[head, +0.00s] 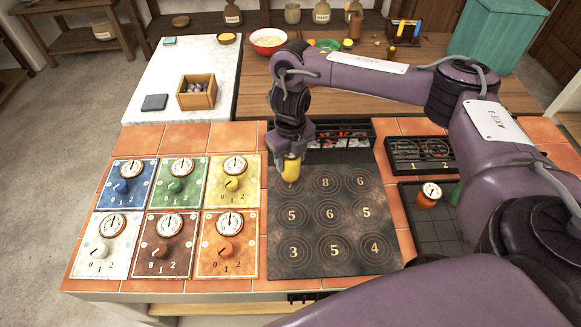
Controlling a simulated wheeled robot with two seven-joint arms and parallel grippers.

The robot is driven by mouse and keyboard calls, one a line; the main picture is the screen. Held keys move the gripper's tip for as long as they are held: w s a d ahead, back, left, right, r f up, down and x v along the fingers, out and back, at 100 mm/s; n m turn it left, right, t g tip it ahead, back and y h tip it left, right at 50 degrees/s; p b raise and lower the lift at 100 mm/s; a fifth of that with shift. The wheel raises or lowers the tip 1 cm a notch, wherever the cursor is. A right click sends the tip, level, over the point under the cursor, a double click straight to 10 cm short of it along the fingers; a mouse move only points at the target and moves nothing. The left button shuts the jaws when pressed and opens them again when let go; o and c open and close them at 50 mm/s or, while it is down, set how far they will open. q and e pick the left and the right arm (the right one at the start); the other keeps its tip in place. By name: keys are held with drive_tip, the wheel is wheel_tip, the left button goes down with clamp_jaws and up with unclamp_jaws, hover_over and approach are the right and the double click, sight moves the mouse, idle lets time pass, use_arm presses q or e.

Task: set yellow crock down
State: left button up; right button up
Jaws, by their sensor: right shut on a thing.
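The yellow crock (291,170) is small and upright. My right gripper (291,153) is shut on its top from above. The crock is at the far left ring of the dark numbered plate (330,272), and hides that ring's number. I cannot tell whether its base touches the plate or hangs just above it. The other rings show numbers and look empty. My left gripper is not in view.
Left of the plate are several coloured dial panels (234,182). On the right, a dark gridded tray (428,233) holds an orange crock with a dial (428,198) and a green thing partly hidden by my arm. Behind the plate is a dark trough (358,129).

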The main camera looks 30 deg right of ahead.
sight(290, 166)
wheel_tip(290, 166, down, 3)
drive_tip(key=shift+s+a+r+b, duration=0.1)
drive_tip(key=shift+b, duration=0.35)
drive_tip(key=shift+f, duration=0.3)
drive_tip(key=shift+f, duration=0.1)
drive_tip(key=o, duration=1.2)
drive_tip(key=shift+o, duration=0.2)
wheel_tip(290, 166, up, 12)
drive_tip(key=p, duration=0.2)
drive_tip(key=shift+p, duration=0.4)
